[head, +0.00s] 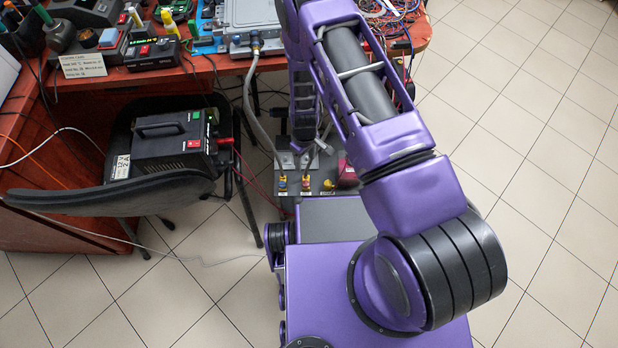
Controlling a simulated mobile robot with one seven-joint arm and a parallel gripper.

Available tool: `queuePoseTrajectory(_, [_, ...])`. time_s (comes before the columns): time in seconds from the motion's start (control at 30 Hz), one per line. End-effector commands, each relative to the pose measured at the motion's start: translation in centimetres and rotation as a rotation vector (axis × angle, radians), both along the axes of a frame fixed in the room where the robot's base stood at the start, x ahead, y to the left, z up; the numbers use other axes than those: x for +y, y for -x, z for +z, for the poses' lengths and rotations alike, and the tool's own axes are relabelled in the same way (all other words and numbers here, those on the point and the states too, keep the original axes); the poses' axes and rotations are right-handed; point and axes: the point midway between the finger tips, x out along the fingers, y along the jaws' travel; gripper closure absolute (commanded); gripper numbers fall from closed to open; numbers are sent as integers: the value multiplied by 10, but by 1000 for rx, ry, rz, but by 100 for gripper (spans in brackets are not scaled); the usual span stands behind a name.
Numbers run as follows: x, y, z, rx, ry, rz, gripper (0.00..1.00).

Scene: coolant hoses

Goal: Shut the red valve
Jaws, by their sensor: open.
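A grey manifold panel (316,186) stands low under the table's front edge, just beyond my base. A red-pink part (347,172) shows at the panel's right, partly hidden by my arm. I cannot tell for sure which part is the red valve, nor its handle's position. My gripper (303,158) points down at the panel's back, behind the yellow fittings. It is open and small in view; its contact with the panel is unclear.
A grey hose (249,95) runs from a metal box (250,22) on the cluttered red table down toward the panel. A black power unit (170,145) sits on a chair (150,192) at the left, with red cables near the panel. Tiled floor at the right is clear.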

Motion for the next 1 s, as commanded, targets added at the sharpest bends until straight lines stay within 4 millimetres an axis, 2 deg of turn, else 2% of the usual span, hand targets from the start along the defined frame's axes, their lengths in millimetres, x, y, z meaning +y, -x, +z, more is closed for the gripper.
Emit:
queuePoseTrajectory(0.4, [-1,1,-92,2,2,1,38])
queuePoseTrajectory(0.6, [-1,0,-131,1,1,2,38])
queuePoseTrajectory(0.8, [-1,0,-154,0,1,1,38])
queuePoseTrajectory(1.0, [-1,-1,-160,-1,1,2,38])
